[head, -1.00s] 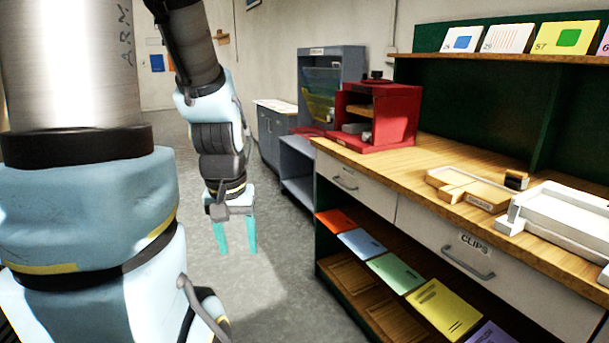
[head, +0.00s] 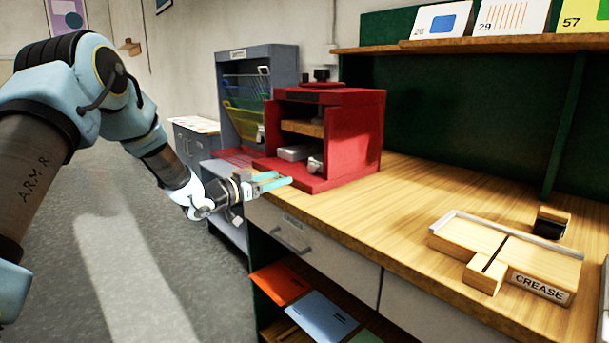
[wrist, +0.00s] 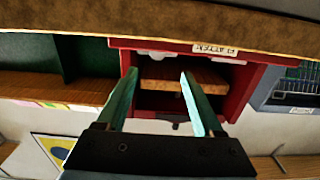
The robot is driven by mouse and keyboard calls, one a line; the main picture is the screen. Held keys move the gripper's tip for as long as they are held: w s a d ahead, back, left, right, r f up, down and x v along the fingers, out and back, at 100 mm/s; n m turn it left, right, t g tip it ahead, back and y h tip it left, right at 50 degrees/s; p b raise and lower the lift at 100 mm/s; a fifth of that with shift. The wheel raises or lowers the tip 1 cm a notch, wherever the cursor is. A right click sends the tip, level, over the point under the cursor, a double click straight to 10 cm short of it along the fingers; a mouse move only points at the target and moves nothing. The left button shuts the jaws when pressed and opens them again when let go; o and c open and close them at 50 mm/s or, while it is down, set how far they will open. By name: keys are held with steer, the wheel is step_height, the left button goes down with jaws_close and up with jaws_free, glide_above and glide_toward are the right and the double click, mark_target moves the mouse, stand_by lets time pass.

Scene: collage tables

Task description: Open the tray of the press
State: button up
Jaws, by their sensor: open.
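The press (head: 341,137) is a red box with an open front, at the left end of the wooden counter. Inside are a wooden slab (head: 303,128) and, below it, a grey metal piece (head: 295,152) with a small grey knob-like part beside it. I cannot tell which part is the tray. My gripper (head: 278,182) has teal fingers, open and empty, just in front of the press's lower front edge. In the wrist view, which looks upside down, the press (wrist: 248,85) lies ahead, with its label and wooden slab in sight. The fingers (wrist: 158,73) are spread across its opening.
A wooden creasing board (head: 540,258) lies on the counter to the right. The counter between is clear. A drawer (head: 300,238) and open shelf with coloured folders are below. Floor at left is free.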

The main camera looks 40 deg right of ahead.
mark_target(310, 168)
steer(key=d, duration=0.3)
steer(key=d+p, duration=0.1)
steer(key=d, duration=0.3)
steer(key=s+d+p, duration=0.1)
steer(key=d, duration=0.2)
steer(key=shift+d+r, duration=0.1)
steer(key=shift+d, duration=0.3)
steer(key=shift+c, duration=0.2)
jaws_close()
steer(key=shift+a, duration=0.1)
stand_by(0.6)
